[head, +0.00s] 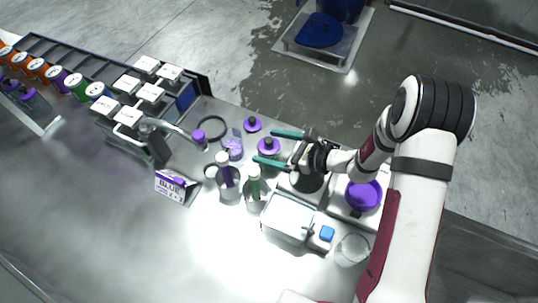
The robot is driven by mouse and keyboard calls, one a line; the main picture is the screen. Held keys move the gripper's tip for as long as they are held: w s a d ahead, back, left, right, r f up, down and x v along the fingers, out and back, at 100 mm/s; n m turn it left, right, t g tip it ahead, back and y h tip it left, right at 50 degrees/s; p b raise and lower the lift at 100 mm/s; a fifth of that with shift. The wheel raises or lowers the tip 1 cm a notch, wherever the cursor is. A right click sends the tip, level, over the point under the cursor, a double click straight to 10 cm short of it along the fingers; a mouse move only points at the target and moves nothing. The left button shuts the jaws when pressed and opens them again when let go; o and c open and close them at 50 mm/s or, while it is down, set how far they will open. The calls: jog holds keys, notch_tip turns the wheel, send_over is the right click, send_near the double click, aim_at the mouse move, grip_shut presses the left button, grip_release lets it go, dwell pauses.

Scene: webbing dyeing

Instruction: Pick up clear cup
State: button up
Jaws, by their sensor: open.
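A clear, round cup (352,250) stands on the steel counter at the lower right, beside my arm. My gripper (263,146) has two teal fingers spread apart and pointing left. In this view a purple knobbed disc (268,146) shows between the fingers; I cannot tell if they touch it. My gripper is up and to the left of the clear cup. Another small clear container with purple contents (233,150) stands left of the fingertips.
A "BLUE" box (176,187) stands left. The counter's lower left is clear.

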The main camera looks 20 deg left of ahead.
jog(key=shift+a+f, duration=0.1)
jog(key=shift+a, duration=0.15)
grip_shut()
dwell(0.3)
